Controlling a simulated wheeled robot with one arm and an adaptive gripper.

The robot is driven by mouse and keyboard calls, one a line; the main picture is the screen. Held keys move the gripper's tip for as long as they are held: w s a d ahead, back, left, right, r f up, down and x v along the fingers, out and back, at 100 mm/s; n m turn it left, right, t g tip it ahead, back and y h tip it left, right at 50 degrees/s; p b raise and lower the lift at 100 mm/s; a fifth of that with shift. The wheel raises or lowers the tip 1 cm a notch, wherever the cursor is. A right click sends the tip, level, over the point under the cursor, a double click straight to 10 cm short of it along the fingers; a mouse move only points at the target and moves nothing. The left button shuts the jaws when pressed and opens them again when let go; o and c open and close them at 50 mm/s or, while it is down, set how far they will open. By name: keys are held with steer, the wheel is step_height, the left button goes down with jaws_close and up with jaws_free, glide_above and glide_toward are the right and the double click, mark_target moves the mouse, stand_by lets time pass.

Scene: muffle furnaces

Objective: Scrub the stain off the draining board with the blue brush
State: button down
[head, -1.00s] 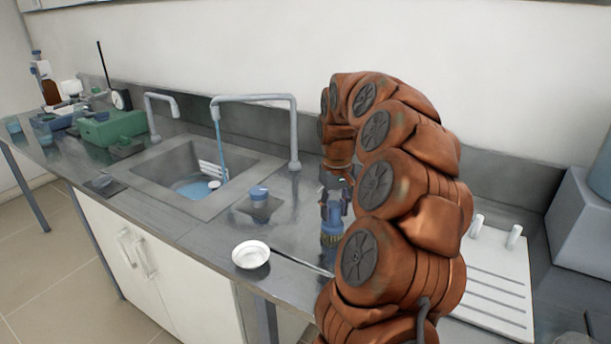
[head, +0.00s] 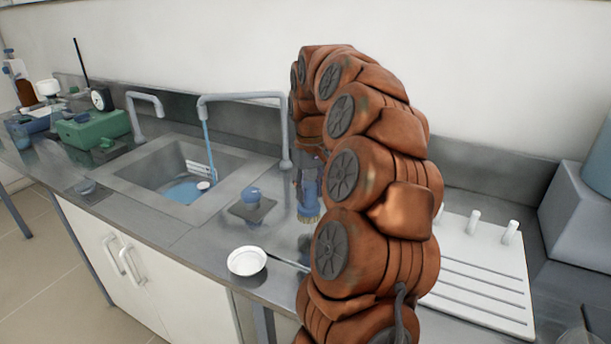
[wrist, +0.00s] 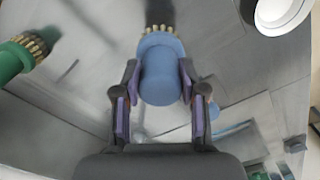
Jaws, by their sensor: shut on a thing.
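My gripper (wrist: 160,85) is shut on the blue brush (wrist: 161,70), with a finger on each side of its handle. In the head view the blue brush (head: 309,192) hangs bristles down over the steel top right of the sink, partly behind my arm. I cannot tell whether the bristles touch the surface. In the wrist view a dark patch (wrist: 160,10) lies just past the bristles; whether it is stain or shadow is unclear. A white ribbed board (head: 485,280) with pegs lies right of my arm, partly hidden by it.
A green brush (wrist: 15,60) lies left in the wrist view. A white bowl (head: 247,262) stands near the front edge. Curved taps rise behind the sink. A grey box (head: 580,215) stands far right.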

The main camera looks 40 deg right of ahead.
steer(key=shift+r+p, duration=0.7)
steer(key=shift+r, duration=1.35)
steer(key=shift+r, duration=0.1)
